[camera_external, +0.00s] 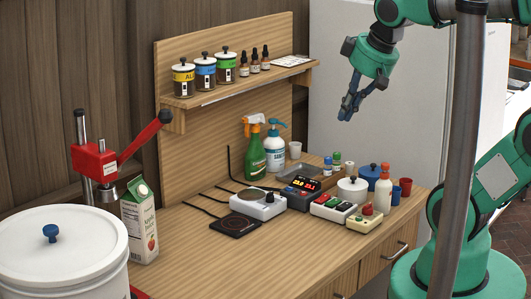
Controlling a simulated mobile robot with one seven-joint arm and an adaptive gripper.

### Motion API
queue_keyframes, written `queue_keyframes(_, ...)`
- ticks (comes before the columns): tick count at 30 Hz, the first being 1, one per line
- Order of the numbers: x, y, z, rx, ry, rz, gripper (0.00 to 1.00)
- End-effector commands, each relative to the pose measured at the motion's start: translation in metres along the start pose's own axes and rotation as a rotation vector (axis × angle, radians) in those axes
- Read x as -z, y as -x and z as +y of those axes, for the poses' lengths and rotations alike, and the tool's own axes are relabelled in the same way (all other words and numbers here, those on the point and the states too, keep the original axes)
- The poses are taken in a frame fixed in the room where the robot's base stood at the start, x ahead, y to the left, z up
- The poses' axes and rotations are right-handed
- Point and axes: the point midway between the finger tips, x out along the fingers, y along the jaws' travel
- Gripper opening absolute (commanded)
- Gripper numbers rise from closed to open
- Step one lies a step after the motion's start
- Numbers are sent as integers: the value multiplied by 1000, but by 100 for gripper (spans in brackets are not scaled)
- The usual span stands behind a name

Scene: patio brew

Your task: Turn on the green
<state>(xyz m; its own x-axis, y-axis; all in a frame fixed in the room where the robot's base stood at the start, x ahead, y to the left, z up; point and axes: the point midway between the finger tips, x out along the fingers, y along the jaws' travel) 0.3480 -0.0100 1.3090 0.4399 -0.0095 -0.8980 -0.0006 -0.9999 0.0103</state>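A white switch box (330,213) with small green and red parts on top sits near the right front of the wooden bench. Beside it is a cream box (362,225) with a red knob and a small dark green part. Which green part is a switch, and whether it is on, is too small to tell. My gripper (347,113) hangs in the air above and behind these boxes, its dark fingers pointing down. It touches nothing, and its finger gap is unclear.
A hot plate (258,205), a black scale (235,224) and a dark unit with red digits (300,192) stand left of the boxes. The bench front is clear.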

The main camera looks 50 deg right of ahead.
Motion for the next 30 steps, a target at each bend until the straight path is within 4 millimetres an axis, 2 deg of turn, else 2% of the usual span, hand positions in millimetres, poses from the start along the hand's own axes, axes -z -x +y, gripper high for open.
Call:
queue_keyframes(14, 59, -48, 50, -14, 3, -134, 0)
queue_keyframes(21, 84, -83, 84, -8, 3, -202, 0)
queue_keyframes(30, 103, -134, 134, 13, -2, -282, 0)
